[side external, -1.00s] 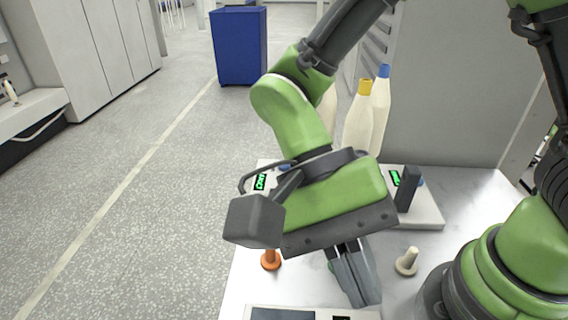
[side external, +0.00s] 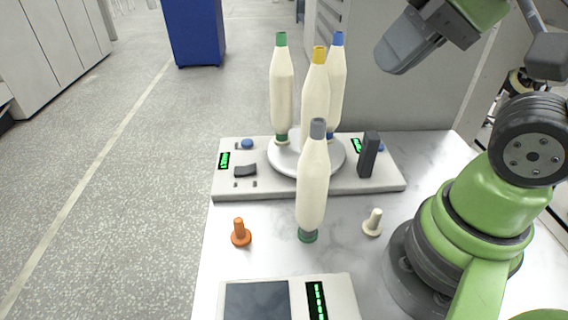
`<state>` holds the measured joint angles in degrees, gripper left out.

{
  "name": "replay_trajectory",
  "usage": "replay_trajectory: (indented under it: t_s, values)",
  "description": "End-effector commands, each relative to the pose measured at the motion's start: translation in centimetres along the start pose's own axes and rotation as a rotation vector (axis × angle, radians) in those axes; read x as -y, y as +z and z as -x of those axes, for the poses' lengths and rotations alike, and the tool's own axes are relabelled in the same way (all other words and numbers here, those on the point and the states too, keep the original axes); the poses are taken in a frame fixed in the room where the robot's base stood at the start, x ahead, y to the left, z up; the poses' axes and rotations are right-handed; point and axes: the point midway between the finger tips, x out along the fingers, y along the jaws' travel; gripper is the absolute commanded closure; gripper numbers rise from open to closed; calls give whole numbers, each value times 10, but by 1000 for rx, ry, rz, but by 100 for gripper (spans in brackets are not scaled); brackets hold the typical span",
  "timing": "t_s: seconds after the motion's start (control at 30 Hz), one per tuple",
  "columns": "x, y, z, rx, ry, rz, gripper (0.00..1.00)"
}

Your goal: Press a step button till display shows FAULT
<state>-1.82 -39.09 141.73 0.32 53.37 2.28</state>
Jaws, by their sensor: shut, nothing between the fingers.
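The grey-white machine (side external: 282,189) stands on the table with a lit green display (side external: 224,160) at its left end and another (side external: 357,146) at its right. Their text is too small to read surely. A blue button (side external: 247,144) sits by the left display, and part of another blue button (side external: 380,147) shows at the right. A black rocker (side external: 245,170) and small dark studs (side external: 245,184) are on the left front. In front, a flat console (side external: 340,289) has a dark panel and a green-lit display (side external: 317,301), unreadable. My gripper (side external: 393,58) is shut, high at upper right, apart from everything.
Bobbins with green (side external: 282,90), yellow (side external: 315,80) and blue (side external: 337,75) caps stand on the round plate (side external: 285,160). An orange peg (side external: 240,234) and a cream peg (side external: 373,223) stand on the table (side external: 215,265).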

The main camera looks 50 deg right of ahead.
Motion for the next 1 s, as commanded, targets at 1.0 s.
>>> replay_trajectory:
  t_s: [1.0]
  values:
    - [-6, -2, 6, -77, 1, 41, 100]
